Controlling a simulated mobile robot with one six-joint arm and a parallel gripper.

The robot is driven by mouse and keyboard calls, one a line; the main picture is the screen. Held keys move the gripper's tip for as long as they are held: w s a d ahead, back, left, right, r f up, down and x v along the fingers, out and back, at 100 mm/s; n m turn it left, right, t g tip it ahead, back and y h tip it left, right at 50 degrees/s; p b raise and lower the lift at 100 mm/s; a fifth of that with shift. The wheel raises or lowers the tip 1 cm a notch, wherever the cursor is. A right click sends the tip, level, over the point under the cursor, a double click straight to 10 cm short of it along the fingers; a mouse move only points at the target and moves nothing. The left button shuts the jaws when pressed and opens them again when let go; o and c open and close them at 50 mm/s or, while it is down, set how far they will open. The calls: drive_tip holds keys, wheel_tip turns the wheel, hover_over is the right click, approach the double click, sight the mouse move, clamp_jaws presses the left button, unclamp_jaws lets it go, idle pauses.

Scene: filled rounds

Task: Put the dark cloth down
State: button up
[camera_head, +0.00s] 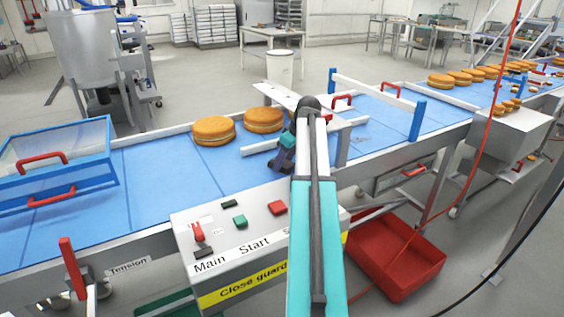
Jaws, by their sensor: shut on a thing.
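My gripper (284,158) is at the end of my teal arm, low over the blue conveyor belt (165,180), just right of two round filled cakes. It is small in view and partly hidden behind my arm. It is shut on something. The dark cloth cannot be told clearly from the dark parts of my gripper. I cannot tell whether it touches the belt.
Two filled rounds, one left (213,131) and one right (263,121), sit on the belt. A clear-lidded blue guard (60,165) is at left. A control box (250,235) stands in front, a red crate (400,265) on the floor. The belt between guard and rounds is bare.

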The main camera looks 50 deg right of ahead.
drive_tip(key=o, duration=0.9)
drive_tip(key=shift+o, duration=0.2)
drive_tip(key=shift+r, duration=0.1)
drive_tip(key=v, duration=1.2)
drive_tip(key=shift+b, duration=0.4)
drive_tip(key=shift+r, duration=0.1)
